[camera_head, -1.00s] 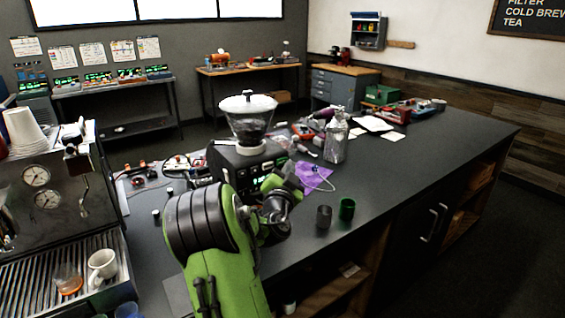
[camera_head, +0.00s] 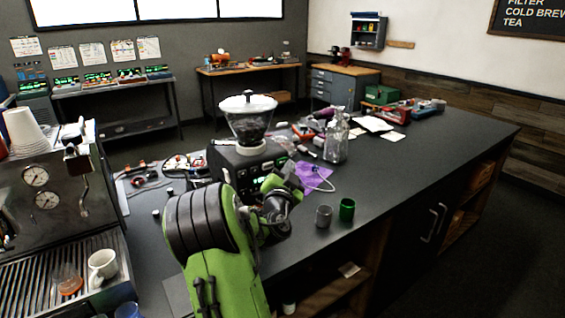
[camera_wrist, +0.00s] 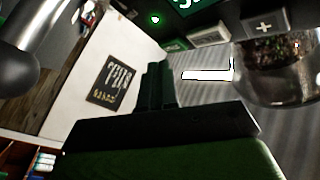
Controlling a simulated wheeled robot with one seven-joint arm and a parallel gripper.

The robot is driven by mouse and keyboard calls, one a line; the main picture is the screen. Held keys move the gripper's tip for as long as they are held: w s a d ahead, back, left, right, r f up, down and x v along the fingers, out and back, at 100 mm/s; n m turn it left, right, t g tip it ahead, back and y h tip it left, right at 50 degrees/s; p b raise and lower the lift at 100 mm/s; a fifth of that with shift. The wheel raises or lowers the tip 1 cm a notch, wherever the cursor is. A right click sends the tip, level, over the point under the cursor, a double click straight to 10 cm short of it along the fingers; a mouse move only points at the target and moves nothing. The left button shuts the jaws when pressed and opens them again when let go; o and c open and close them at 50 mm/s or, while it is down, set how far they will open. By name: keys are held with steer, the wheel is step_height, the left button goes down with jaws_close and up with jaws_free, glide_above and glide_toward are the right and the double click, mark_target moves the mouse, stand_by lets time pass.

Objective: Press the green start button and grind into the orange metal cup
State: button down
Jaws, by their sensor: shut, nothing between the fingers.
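The grinder (camera_head: 235,163) stands on the dark counter with a clear, white-lidded hopper (camera_head: 248,122) on top. My arm hides part of its front. In the wrist view the grinder's dark panel runs along the top, with a small lit green button (camera_wrist: 155,19), a green display (camera_wrist: 187,4) and a plus key (camera_wrist: 265,25). My gripper (camera_wrist: 157,72) is shut and empty, its dark fingers pointing up towards the panel, below the green button in the picture. I cannot tell whether it touches anything. My gripper is at the grinder's front in the head view (camera_head: 288,184). I cannot make out the orange metal cup.
A grey cup (camera_head: 324,216) and a green cup (camera_head: 347,209) stand right of my arm. An espresso machine (camera_head: 50,190) is at left.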

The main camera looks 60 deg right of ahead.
steer(key=shift+w, duration=0.1)
stand_by(0.6)
steer(key=shift+w+d+b, duration=0.2)
steer(key=shift+w+b, duration=0.1)
steer(key=shift+w+d, duration=0.2)
steer(key=shift+w, duration=0.1)
stand_by(0.5)
steer(key=shift+s+b, duration=0.1)
steer(key=shift+b, duration=0.25)
steer(key=shift+s+a+b, duration=0.4)
steer(key=shift+s, duration=0.2)
steer(key=shift+s+a+b, duration=0.2)
steer(key=shift+s+a, duration=0.2)
steer(key=shift+s, duration=0.35)
steer(key=shift+s+a+b, duration=0.15)
steer(key=shift+s+a, duration=0.2)
steer(key=shift+s, duration=0.35)
steer(key=shift+s+a+b, duration=0.2)
steer(key=shift+s+a, duration=0.2)
steer(key=shift+s, duration=0.35)
